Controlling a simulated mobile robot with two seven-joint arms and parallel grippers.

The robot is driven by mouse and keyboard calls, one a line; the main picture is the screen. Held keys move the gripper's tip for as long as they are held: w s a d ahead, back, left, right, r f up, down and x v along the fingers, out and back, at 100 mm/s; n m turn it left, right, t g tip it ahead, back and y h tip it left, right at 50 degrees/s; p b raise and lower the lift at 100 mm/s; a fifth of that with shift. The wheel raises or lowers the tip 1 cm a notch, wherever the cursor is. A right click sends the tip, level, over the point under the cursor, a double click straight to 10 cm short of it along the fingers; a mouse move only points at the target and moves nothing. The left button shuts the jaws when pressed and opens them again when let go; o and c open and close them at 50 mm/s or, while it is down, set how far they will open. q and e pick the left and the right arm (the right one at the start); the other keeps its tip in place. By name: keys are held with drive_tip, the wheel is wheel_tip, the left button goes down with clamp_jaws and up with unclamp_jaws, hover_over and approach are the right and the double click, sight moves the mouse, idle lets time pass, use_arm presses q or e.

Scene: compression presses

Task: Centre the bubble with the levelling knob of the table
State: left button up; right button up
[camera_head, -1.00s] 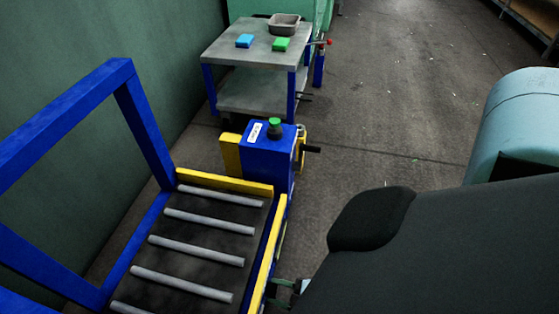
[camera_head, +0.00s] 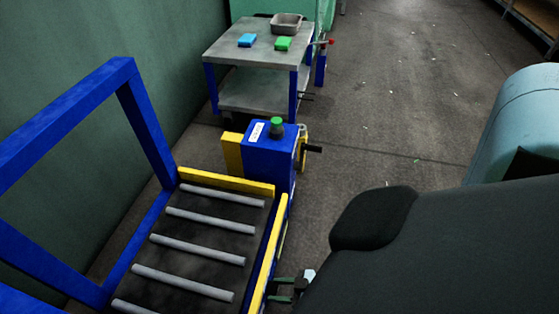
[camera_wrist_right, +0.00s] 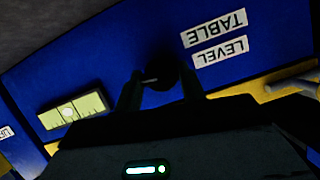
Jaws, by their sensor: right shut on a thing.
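The table is a roller bed with a yellow rim (camera_head: 225,181) and blue frame. Its blue side panel (camera_wrist_right: 120,50) fills the right wrist view, with upside-down "TABLE LEVEL" labels (camera_wrist_right: 220,52). The dark round levelling knob (camera_wrist_right: 161,74) sits beside the labels. My right gripper (camera_wrist_right: 160,84) is shut on the knob, a finger on each side. In the head view, the right gripper (camera_head: 288,289) is low beside the table's right side, and the knob is hidden. The yellow-green level vial (camera_wrist_right: 90,104) shows a pale bubble (camera_wrist_right: 68,112) near its middle, slightly left in the picture. My left gripper is not in view.
A blue box with a green button (camera_head: 276,124) stands at the table's far end. A grey cart (camera_head: 260,48) with blue and green blocks and a grey tray is behind it. A blue frame (camera_head: 145,130) rises at left. Floor on the right is open.

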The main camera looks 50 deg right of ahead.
idle(0.4)
drive_tip(key=o, duration=1)
drive_tip(key=shift+p+v, duration=1.4)
drive_tip(key=shift+v, duration=2.5)
drive_tip(key=shift+r, duration=0.1)
